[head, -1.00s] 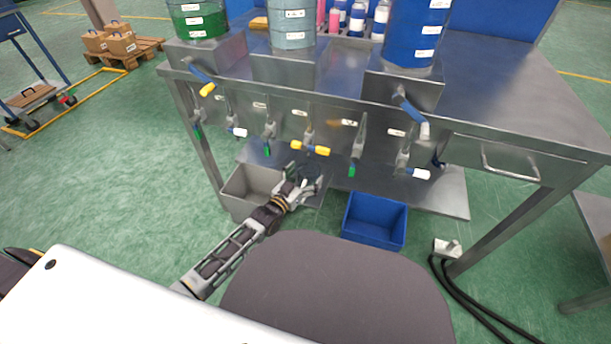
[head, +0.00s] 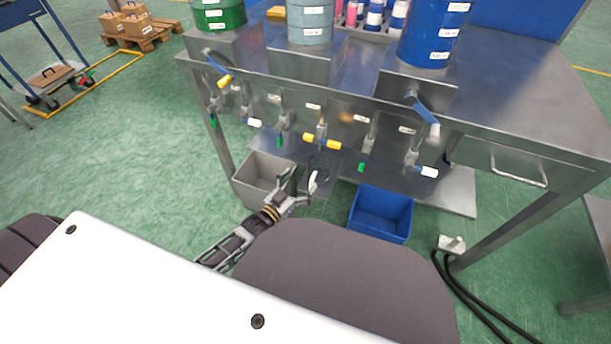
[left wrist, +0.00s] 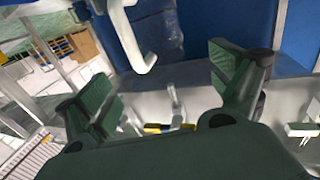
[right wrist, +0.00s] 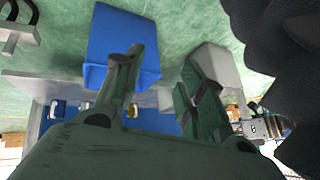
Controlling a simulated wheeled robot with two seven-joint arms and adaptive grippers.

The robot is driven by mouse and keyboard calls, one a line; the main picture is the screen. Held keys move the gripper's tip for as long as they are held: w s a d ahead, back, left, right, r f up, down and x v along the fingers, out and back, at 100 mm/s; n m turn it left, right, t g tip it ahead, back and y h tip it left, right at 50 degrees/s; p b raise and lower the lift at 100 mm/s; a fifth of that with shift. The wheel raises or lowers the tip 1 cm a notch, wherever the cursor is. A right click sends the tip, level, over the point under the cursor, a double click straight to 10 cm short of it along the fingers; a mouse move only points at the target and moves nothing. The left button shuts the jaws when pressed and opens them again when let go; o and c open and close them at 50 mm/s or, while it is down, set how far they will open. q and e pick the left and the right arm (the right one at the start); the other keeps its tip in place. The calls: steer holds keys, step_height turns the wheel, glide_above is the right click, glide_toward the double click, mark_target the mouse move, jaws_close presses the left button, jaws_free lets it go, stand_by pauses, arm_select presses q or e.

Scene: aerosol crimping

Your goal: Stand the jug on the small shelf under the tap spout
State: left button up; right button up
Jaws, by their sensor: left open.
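The jug (head: 318,163) looks dark and see-through from above. It stands on the small grey shelf (head: 317,203) below the yellow-handled tap (head: 322,138), with its pale handle (head: 313,181) facing me. My left gripper (head: 291,199) is open and empty, close to the handle on its near left side and seemingly apart from it. In the left wrist view, the white hooked handle (left wrist: 136,40) shows between and beyond the spread fingers (left wrist: 158,85). The jug's exact alignment with the spout is hard to tell. My right gripper (right wrist: 160,80) is open and empty in its wrist view.
A grey bin (head: 262,178) stands left of the small shelf and a blue bin (head: 380,213) right of it. Several taps line the steel bench front (head: 350,112), with drums above. A cable box (head: 451,244) lies on the floor at right.

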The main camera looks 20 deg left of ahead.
arm_select(q)
steer(key=v, duration=0.3)
steer(key=shift+p, duration=0.35)
arm_select(e)
step_height(320, 180, up, 2)
steer(key=shift+w+d, duration=0.15)
steer(key=shift+s+d+f, duration=0.1)
steer(key=shift+s+f, duration=0.1)
steer(key=shift+f, duration=0.1)
arm_select(q)
steer(key=s+d+f+g, duration=0.1)
steer(key=s+d+g, duration=0.1)
steer(key=s, duration=0.4)
steer(key=s+d+f+n+g, duration=0.1)
steer(key=s+d+f+g, duration=0.1)
steer(key=s+g, duration=0.3)
steer(key=s+d+f+g+y, duration=0.1)
steer(key=s+d+g, duration=0.3)
steer(key=s, duration=0.3)
steer(key=shift+d+f+n, duration=0.2)
steer(key=shift+f+n, duration=0.1)
arm_select(e)
steer(key=shift+r, duration=0.1)
arm_select(q)
steer(key=shift+s, duration=0.1)
arm_select(e)
steer(key=shift+a, duration=0.2)
